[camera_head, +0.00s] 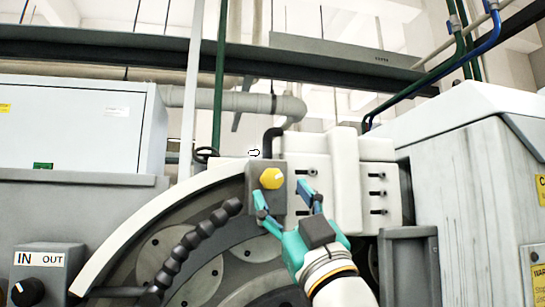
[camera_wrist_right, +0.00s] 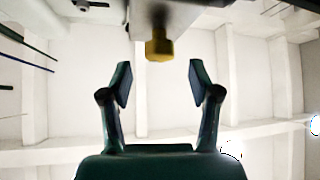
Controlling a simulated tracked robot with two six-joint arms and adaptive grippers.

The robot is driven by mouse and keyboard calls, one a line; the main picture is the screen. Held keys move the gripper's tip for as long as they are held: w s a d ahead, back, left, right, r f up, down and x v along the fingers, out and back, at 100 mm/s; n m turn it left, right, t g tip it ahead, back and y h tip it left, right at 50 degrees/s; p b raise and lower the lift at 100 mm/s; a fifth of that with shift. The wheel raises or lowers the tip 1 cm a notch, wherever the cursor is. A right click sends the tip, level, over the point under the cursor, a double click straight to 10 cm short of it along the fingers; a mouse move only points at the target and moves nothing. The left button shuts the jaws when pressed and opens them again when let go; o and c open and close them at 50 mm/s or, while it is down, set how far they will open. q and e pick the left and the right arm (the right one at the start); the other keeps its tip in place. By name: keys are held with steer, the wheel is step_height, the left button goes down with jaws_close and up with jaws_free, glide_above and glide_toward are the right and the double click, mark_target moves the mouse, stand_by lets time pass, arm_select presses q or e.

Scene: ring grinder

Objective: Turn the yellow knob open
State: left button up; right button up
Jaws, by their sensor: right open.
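The yellow knob (camera_head: 271,178) sits on the front of a grey box (camera_head: 281,208) on the grinder. A white marking shows across the knob's face. My right gripper (camera_head: 287,194) is open and empty, just below and in front of the knob, with one finger on each side of the grey box in the head view. In the right wrist view the knob (camera_wrist_right: 159,48) is ahead of the open fingers (camera_wrist_right: 158,83), roughly centred between them and apart from both. My left gripper is in neither view.
A black segmented hose (camera_head: 199,238) curves left of the grey box. A white block (camera_head: 320,175) with black bolts is close on the right. A panel with a black IN/OUT knob (camera_head: 28,291) is at the lower left. A grey cabinet (camera_head: 465,190) stands at the right.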

mark_target(274, 182)
arm_select(q)
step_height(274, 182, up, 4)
steer(key=p, duration=0.2)
steer(key=shift+p, duration=0.4)
arm_select(e)
steer(key=x, duration=0.5)
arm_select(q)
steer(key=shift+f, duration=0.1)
arm_select(e)
steer(key=c, duration=1.2)
